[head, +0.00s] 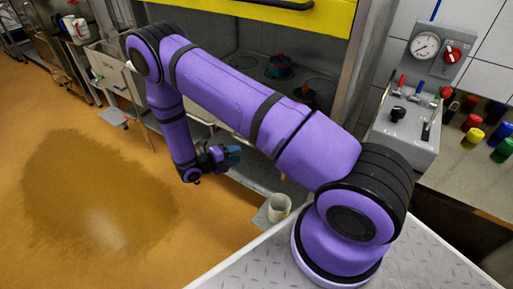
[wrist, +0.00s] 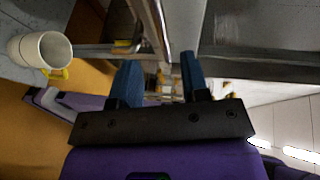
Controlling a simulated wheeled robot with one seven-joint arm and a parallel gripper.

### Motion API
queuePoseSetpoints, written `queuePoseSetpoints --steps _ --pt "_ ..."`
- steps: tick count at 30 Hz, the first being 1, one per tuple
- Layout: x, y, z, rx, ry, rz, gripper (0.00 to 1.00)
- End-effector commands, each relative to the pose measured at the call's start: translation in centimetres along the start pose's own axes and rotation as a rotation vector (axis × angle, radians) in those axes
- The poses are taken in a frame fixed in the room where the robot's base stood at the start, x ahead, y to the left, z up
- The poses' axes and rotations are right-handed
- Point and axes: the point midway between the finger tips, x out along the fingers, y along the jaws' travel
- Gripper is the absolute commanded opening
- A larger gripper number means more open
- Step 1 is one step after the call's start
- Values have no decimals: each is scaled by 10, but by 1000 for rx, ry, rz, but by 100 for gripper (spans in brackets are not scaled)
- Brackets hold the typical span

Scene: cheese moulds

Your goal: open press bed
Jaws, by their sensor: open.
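The press (head: 345,75) is a grey metal frame under a yellow front panel (head: 325,20), behind my purple arm. Moulds with red and teal parts (head: 280,65) stand inside it. The bed itself is partly hidden by my arm, and I cannot tell how far out it is. My gripper (head: 234,155) hangs low in front of the press, with its blue fingers pointing toward it. In the wrist view, the gripper (wrist: 158,62) is open and empty. A shiny metal bar (wrist: 152,25) runs just beyond the fingertips; I cannot tell whether they touch it.
A white cup (head: 279,207) stands on a low grey ledge right of my gripper; it also shows in the wrist view (wrist: 42,50). A control box (head: 404,130) and coloured caps (head: 472,137) are at the right. Open floor (head: 85,200), darkly stained, lies left.

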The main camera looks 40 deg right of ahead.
Motion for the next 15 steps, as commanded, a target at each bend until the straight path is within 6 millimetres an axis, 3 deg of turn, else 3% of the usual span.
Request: queuePoseSetpoints --steps 15 --pt "83 -1 -1 2 3 0 42"
